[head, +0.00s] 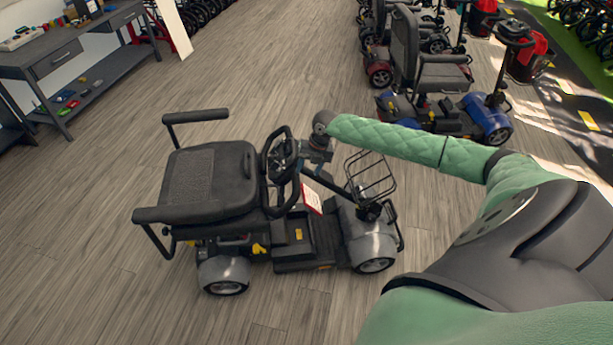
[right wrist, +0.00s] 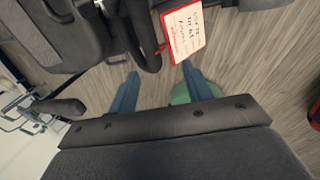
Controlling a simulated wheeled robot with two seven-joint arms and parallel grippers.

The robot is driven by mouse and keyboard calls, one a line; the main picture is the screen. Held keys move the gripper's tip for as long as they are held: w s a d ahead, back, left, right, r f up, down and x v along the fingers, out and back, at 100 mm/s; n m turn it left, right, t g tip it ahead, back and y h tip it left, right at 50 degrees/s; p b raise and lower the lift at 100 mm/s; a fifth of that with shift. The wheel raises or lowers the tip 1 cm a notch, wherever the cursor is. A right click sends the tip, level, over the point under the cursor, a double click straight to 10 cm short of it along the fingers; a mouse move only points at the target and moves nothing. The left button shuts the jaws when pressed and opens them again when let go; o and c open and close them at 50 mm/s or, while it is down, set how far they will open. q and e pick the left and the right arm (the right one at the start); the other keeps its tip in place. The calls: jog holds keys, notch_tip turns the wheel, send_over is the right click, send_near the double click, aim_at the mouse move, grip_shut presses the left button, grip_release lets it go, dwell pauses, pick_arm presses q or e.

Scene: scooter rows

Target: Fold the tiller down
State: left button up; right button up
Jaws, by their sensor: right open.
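The grey scooter stands in the middle of the head view with its seat (head: 210,178) on the left and its front wheels on the right. Its tiller (head: 332,184) slants up from the front deck toward the seat, with the black looped handlebar (head: 279,152) close to the seat's front edge. My right gripper (head: 300,172) is at the handlebar, partly hidden by its own wrist. My left gripper is out of view.
A red-edged white tag (head: 311,199) hangs by the tiller and also shows in the right wrist view (right wrist: 182,30). A wire basket (head: 371,178) is at the scooter's front. A blue scooter (head: 450,112) stands behind, a grey workbench (head: 75,60) at far left. Floor left is clear.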

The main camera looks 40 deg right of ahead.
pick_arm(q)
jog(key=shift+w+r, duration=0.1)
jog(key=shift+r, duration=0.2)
pick_arm(e)
jog(key=shift+r, duration=0.35)
